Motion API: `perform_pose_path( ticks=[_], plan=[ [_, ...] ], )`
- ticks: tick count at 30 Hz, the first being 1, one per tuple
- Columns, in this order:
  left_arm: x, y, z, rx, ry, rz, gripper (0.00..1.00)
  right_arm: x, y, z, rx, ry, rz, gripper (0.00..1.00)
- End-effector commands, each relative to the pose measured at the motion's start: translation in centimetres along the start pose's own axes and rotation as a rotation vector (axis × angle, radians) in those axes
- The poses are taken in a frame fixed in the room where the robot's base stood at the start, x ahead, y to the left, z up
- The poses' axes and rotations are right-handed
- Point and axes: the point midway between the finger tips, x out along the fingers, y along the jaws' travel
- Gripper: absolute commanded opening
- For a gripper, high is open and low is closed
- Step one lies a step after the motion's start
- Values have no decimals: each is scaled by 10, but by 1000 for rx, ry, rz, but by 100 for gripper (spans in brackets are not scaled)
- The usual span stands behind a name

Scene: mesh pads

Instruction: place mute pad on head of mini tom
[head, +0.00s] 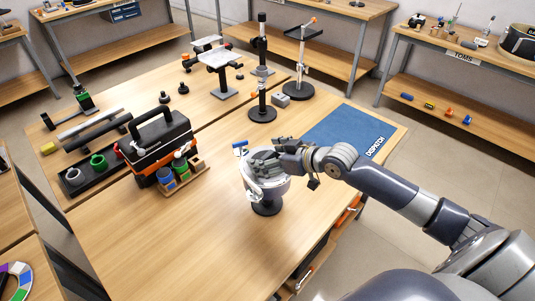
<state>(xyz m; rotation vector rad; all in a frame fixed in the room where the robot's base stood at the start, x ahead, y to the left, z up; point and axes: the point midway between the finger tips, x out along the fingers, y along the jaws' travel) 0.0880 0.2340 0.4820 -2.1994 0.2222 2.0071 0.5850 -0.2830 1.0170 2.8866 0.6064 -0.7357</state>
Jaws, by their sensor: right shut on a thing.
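The mini tom (281,186) is a small pale grey drum standing on a round black base near the middle of the table. My right gripper (276,156) reaches in from the right, just over the tom's top. It is shut on a grey-green piece that looks like the mute pad (262,163). The pad is over the tom's head and partly hidden by the fingers; I cannot tell whether it touches the head. A small blue-topped part (240,147) shows at the tom's far left edge. My left gripper is not in view.
A black and orange tool case (157,140) and a wooden holder with coloured cups (185,178) stand left of the tom. A blue DISPATCH mat (345,130) lies to the right. Black stands (262,112) are behind. The front of the table is clear.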

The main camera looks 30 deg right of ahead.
Motion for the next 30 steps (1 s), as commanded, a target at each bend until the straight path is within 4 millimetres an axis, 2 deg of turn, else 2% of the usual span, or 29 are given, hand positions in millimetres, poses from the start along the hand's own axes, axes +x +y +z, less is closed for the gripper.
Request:
perform_pose_path(
  ticks=[5, 6, 8, 23, 26, 30],
  plan=[
    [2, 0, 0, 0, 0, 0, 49, 2, 0, 3, 0, 0, 0, 58],
    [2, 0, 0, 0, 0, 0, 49, 2, 0, 3, 0, 0, 0, 86],
    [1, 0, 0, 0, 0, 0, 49, 1, 0, 3, 0, 0, 0, 100],
    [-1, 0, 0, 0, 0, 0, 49, -1, 0, -2, 0, 0, 0, 100],
    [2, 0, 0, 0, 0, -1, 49, -9, 1, 2, 0, -2, 2, 100],
    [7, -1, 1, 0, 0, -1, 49, -29, 0, 3, -4, -4, 0, 100]
  ],
)
